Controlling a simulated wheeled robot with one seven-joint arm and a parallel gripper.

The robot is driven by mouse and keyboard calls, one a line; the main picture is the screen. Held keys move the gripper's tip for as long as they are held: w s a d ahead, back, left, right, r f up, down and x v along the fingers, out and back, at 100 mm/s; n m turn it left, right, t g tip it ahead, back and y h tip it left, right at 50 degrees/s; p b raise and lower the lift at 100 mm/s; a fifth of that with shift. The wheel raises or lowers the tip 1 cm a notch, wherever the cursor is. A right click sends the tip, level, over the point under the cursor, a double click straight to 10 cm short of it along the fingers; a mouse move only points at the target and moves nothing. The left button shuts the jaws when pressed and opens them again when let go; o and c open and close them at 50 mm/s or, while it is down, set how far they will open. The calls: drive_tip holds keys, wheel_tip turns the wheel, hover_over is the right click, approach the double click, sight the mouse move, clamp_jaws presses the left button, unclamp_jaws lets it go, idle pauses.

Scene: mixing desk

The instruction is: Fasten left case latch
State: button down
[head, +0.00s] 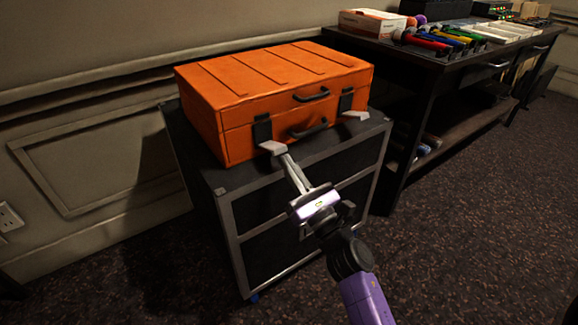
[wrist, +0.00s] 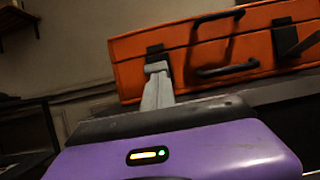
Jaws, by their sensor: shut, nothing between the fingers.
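The orange case (head: 240,115) is closed and sits on a black cabinet; it also shows in the wrist view (wrist: 135,70). The left latch (head: 262,130) is a black plate on the case front with a pale grey flap (head: 272,147) sticking outward below it. The latch's black plate shows in the wrist view (wrist: 155,51). My gripper (head: 286,160) is shut and empty, its fingertips right at the flap, seemingly just under or against it. Contact is unclear, since tips and flap overlap in both views.
The right latch (head: 346,101) has a similar pale flap (head: 355,116) sticking out. Two black handles lie between the latches, the lower one (head: 309,129) near my fingers. The cabinet (head: 285,218) stands below. A dark desk (head: 430,83) with microphones is at the right.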

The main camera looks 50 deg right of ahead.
drive_tip(key=shift+r+p, duration=0.25)
drive_tip(key=shift+p, duration=0.05)
